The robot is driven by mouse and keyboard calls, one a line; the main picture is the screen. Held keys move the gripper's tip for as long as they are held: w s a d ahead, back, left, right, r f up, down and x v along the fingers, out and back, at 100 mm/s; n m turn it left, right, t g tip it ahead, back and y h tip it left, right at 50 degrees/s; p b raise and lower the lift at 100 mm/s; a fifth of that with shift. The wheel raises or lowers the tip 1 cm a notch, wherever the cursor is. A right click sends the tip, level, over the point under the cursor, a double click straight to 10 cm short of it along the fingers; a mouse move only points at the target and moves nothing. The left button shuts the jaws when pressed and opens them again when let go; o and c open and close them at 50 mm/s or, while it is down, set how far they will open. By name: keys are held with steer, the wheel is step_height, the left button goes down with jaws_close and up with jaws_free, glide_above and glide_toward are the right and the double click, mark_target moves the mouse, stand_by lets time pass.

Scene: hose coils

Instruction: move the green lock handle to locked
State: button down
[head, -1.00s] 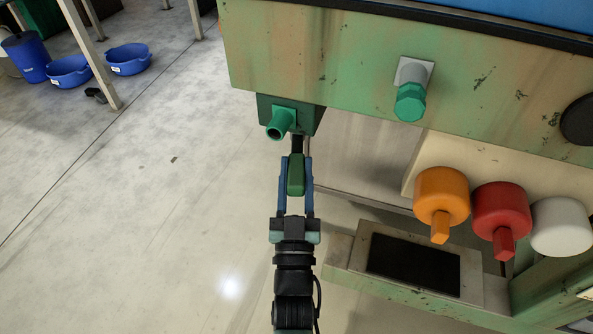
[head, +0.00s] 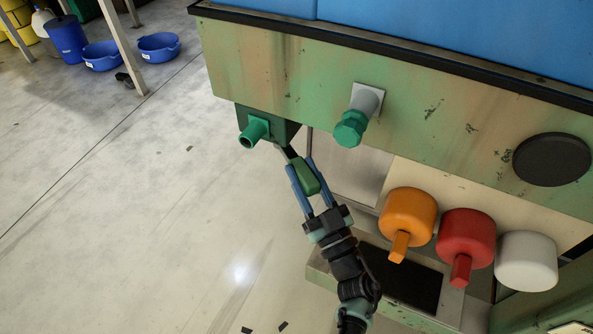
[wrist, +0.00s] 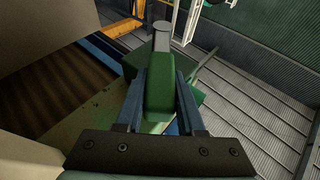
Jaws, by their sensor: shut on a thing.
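The green lock handle (head: 305,176) is a green grip on a dark lever below the green box (head: 272,122) at the bench's left end. In the head view the lever slants from the box down to the right. My gripper (head: 306,178) is shut on the grip, one blue finger on each side. In the wrist view the handle (wrist: 159,85) stands upright between the fingers, with a grey rounded lever end above it. The lever's pivot is partly hidden under the box.
A green spout (head: 255,132) sticks out of the box, and a green hex fitting (head: 351,128) is to its right. Orange (head: 409,213), red (head: 466,236) and white (head: 526,260) knobs hang at the right, near my arm.

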steer(key=shift+w+d+n+g+y+b, duration=0.2)
steer(key=shift+d+n+g+y, duration=0.15)
steer(key=shift+y, duration=0.25)
steer(key=shift+w+d+n+g+y+b, duration=0.15)
steer(key=shift+d+n+g+y+b, duration=0.15)
steer(key=shift+y, duration=0.3)
steer(key=c, duration=0.5)
jaws_free()
steer(key=shift+a, duration=0.15)
